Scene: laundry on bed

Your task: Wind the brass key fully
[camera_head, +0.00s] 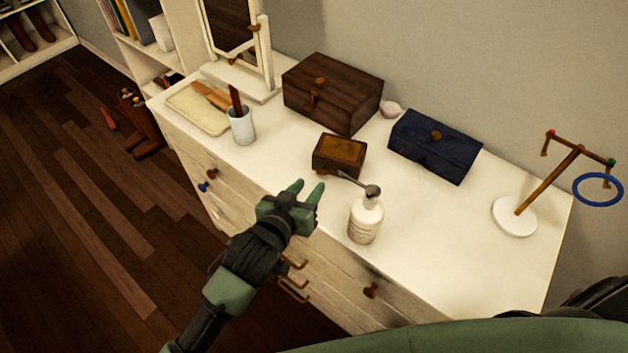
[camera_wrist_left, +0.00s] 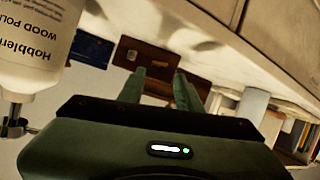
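A small dark wooden box (camera_head: 338,153) with a lighter brown top panel stands near the middle of the white dresser top. A small brownish piece (camera_head: 322,172) shows low at its front left; I cannot tell whether it is the brass key. No key shows clearly in either view. My left gripper (camera_head: 306,191) is open and empty, in front of the small box and apart from it, near the dresser's front edge. In the left wrist view the gripper's two green fingers (camera_wrist_left: 159,88) are spread, with a brown box (camera_wrist_left: 148,54) beyond them. My right gripper is out of view.
A white pump bottle (camera_head: 364,221) stands close right of the left gripper. Behind are a large wooden box (camera_head: 331,94) and a dark blue box (camera_head: 434,147). A white cup (camera_head: 241,126) stands left, a ring stand (camera_head: 514,217) right. The dresser top (camera_head: 430,235) is clear front right.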

